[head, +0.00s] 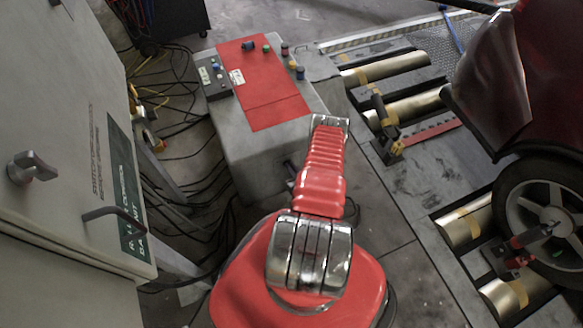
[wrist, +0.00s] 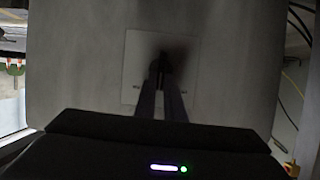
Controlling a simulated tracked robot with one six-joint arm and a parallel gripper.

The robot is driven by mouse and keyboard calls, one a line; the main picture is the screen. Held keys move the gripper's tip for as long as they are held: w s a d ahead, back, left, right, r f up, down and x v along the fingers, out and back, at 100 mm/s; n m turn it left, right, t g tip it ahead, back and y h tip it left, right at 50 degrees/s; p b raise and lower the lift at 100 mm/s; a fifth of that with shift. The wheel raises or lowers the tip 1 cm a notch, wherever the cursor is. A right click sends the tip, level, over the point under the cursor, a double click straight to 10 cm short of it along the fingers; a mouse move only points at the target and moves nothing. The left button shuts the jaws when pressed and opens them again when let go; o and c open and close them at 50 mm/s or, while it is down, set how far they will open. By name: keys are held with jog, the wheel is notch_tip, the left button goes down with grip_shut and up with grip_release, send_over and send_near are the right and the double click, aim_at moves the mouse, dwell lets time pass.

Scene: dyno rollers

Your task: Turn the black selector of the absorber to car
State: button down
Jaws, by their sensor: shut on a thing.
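In the wrist view my gripper (wrist: 161,78) reaches straight onto a pale square plate (wrist: 204,72) on a grey panel. Its two narrow dark fingers are shut on the small black selector (wrist: 164,59) at the plate's middle. The selector is mostly covered by the fingers and a dark shadow, so I cannot tell which way it points. Small marks beside it are too dim to read. In the head view my red arm reaches to the near side of a grey cabinet (head: 238,148) with a red top; the selector cannot be made out there.
A tall cabinet (head: 60,110) with a handle and lever is at left. Black cables (head: 180,125) lie between them. Rollers (head: 405,105) and a red car (head: 505,75) are at right.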

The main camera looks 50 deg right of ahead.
jog(key=shift+s+d, duration=0.1)
jog(key=shift+s+d+f+m+t+y, duration=0.2)
jog(key=shift+m+t+y, duration=0.25)
jog(key=shift+m, duration=0.55)
jog(key=shift+s+d+f+m+t+y, duration=0.1)
jog(key=shift+d+m+t+y, duration=0.35)
jog(key=shift+m, duration=0.55)
jog(key=shift+s+d+f+m+t+y, duration=0.15)
jog(key=shift+m+t+y, duration=0.15)
jog(key=shift+m+y, duration=0.5)
jog(key=shift+m, duration=0.3)
jog(key=c, duration=1.8)
grip_release()
jog(key=shift+c, duration=0.2)
jog(key=shift+s+a, duration=0.1)
jog(key=v, duration=1.3)
jog(key=shift+s+a, duration=0.15)
jog(key=shift+s, duration=0.15)
jog(key=shift+f, duration=0.1)
